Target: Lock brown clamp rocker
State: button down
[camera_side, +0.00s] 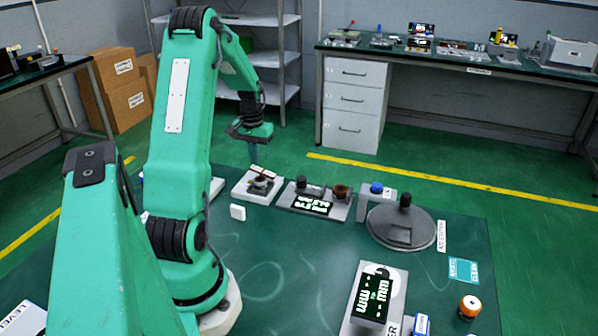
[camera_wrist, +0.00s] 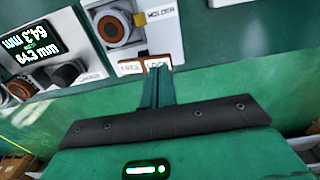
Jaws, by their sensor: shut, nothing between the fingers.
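In the wrist view the brown clamp rocker (camera_wrist: 130,68) lies on a pale holder block, just beyond my fingertips. Its face carries white lettering, partly covered by the fingers; the right end seems to read LOCK. My gripper (camera_wrist: 157,72) is shut and empty, its tips over or against the right part of the rocker; I cannot tell whether they touch. In the side view my gripper (camera_side: 253,160) points down above the white holder block (camera_side: 243,190). The rocker's tilt is not clear.
Beside the holder stands a unit with a lit millimetre display (camera_side: 312,205), also in the wrist view (camera_wrist: 28,48). A round copper-ringed part (camera_wrist: 114,27) sits on the holder. A grey disc (camera_side: 400,232) stands to the right. The front table middle is mostly clear.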

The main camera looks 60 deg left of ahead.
aim_at(256, 168)
jog(key=shift+f, duration=1.2)
dwell(1.1)
jog(key=shift+r, duration=3.55)
